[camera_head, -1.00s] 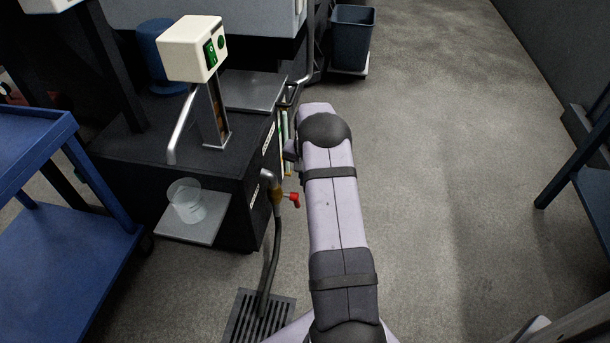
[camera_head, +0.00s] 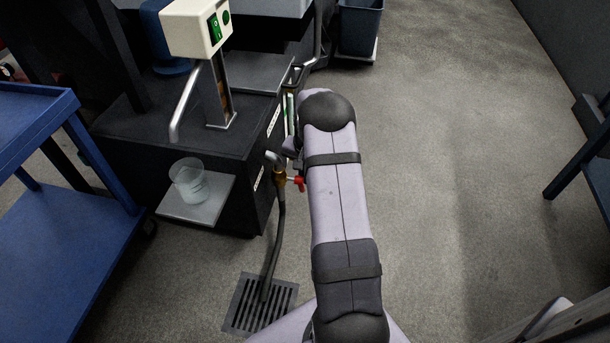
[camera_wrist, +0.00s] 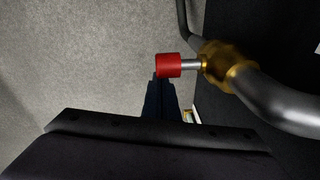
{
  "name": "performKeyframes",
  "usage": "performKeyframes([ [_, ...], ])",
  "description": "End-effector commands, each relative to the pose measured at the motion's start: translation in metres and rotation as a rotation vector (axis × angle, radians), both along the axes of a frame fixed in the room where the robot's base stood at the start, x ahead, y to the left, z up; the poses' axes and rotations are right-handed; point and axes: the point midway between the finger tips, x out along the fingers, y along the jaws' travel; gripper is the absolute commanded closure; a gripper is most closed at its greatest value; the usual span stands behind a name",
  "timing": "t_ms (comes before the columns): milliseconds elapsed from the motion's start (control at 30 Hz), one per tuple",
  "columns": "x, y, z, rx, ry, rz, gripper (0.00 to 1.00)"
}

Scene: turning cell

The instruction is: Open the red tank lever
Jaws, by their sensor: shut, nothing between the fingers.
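The red tank lever (camera_head: 300,184) sticks out to the right from a brass valve (camera_head: 280,180) on the pipe at the side of the dark tank (camera_head: 190,150). In the wrist view the red lever end (camera_wrist: 169,65) sits on a short metal stem beside the brass valve body (camera_wrist: 228,66). My gripper (camera_wrist: 158,84) is shut and empty, its dark fingertips just below the red end in the picture. Whether they touch it I cannot tell. In the head view my arm hides the gripper.
A hose runs from the valve down to a floor drain (camera_head: 262,305). A clear beaker (camera_head: 189,180) stands on a small shelf (camera_head: 215,205) at the tank's front. A blue cart (camera_head: 50,240) stands at left.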

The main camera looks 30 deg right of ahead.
Motion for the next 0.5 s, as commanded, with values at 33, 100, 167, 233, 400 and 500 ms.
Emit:
performKeyframes([
  [33, 0.0001, -0.0002, 0.0003, 0.003, 0.003, -0.001, 1.0],
  [100, -0.0004, -0.0001, 0.0002, 0.011, 0.014, 0.0, 1.0],
  [167, -0.0004, -0.0004, 0.0003, 0.024, 0.027, -0.001, 1.0],
  [233, -0.0011, 0.0, -0.0002, 0.046, 0.049, -0.002, 1.0],
  [400, -0.0057, 0.0048, -0.0026, 0.095, 0.096, -0.001, 1.0],
  [500, -0.0082, 0.0075, -0.0074, 0.093, 0.094, 0.0, 1.0],
])
